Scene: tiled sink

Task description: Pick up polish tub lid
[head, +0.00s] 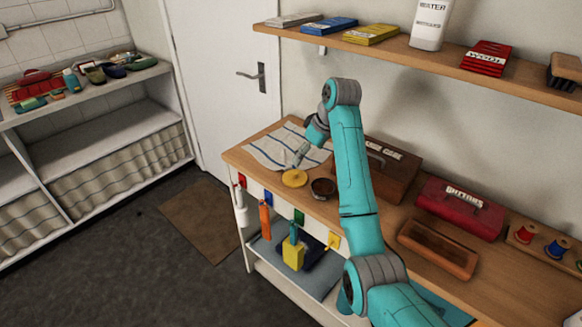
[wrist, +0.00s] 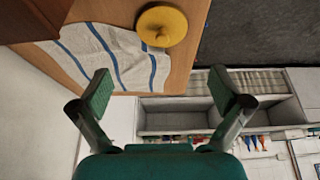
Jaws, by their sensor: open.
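The polish tub lid, a round yellow disc with a small knob on top, lies flat on the wooden bench in the head view (head: 294,178). It also shows at the top of the wrist view (wrist: 161,22). A dark round open tub (head: 323,188) stands just right of the lid. My gripper (head: 299,157) is over the striped cloth side of the lid, apart from it. In the wrist view my gripper (wrist: 165,90) has its two fingers wide apart with nothing between them.
A striped cloth (head: 270,150) lies behind the lid. A brown wooden case (head: 388,185) stands behind the tub, with a red box (head: 460,205) and a wooden tray (head: 437,248) further right. A shelf (head: 400,52) runs above. The bench's front edge is close to the lid.

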